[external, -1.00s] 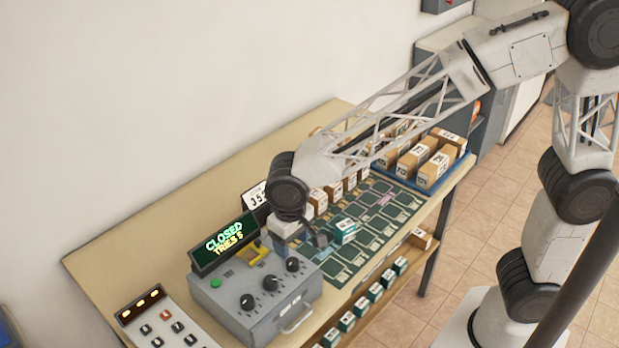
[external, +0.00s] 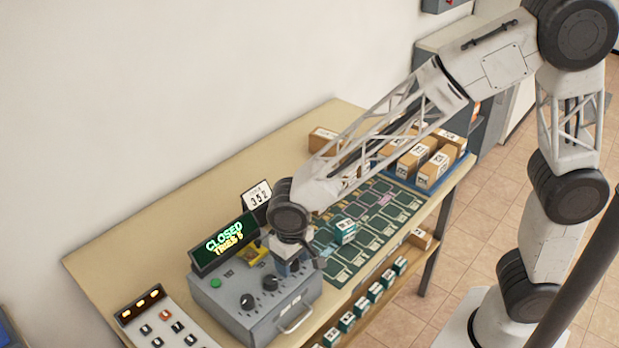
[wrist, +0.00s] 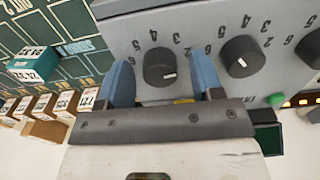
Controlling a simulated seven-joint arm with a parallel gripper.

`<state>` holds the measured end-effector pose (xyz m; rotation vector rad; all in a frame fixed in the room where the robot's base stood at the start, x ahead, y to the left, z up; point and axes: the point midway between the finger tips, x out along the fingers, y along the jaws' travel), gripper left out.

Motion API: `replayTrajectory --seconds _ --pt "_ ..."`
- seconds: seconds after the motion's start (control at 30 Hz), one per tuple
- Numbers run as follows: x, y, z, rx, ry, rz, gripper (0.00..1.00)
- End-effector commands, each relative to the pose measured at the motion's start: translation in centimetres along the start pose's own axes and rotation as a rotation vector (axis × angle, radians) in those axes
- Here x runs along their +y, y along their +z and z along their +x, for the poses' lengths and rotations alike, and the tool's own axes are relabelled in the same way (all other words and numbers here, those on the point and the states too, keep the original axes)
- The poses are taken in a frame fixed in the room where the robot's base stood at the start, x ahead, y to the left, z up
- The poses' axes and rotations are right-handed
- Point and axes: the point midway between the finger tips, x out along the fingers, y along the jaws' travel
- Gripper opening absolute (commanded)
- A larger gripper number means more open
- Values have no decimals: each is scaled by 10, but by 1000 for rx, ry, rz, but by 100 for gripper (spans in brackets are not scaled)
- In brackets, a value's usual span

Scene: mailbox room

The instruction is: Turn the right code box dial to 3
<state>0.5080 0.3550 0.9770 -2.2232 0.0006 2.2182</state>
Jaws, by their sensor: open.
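The grey code box (external: 235,305) stands on the table with three black dials on top. The left dial (external: 247,302) and middle dial (external: 270,284) are in plain view. My gripper (external: 293,264) is over the right dial, which it largely covers in the external view. In the wrist view my gripper (wrist: 160,64) is open, with its blue fingers on either side of the right dial (wrist: 159,66). I cannot tell whether they touch it. The dial's white mark points to the lower right in that view. The middle dial (wrist: 241,56) is to its right.
A display (external: 224,243) on the box reads CLOSED and a tries count. A card (external: 257,195) behind reads 352. A green button (external: 215,283) and a keypad (external: 160,325) lie left. The green mat (external: 370,232) and a blue tray of boxes (external: 437,180) lie right.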

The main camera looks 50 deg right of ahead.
Motion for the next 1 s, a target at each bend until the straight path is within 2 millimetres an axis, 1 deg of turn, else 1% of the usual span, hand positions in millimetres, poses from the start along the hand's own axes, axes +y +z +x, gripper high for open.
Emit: replayTrajectory --seconds 0.03,0.3,0.33,0.67,0.87,1.0 --pt "0 0 0 0 0 0 56" --pt "0 0 0 0 0 0 15" --pt "0 0 0 0 0 0 12" --pt "0 0 0 0 0 -36 12" --pt "0 0 0 -2 0 -125 12" --pt "0 0 0 -2 0 -220 12"
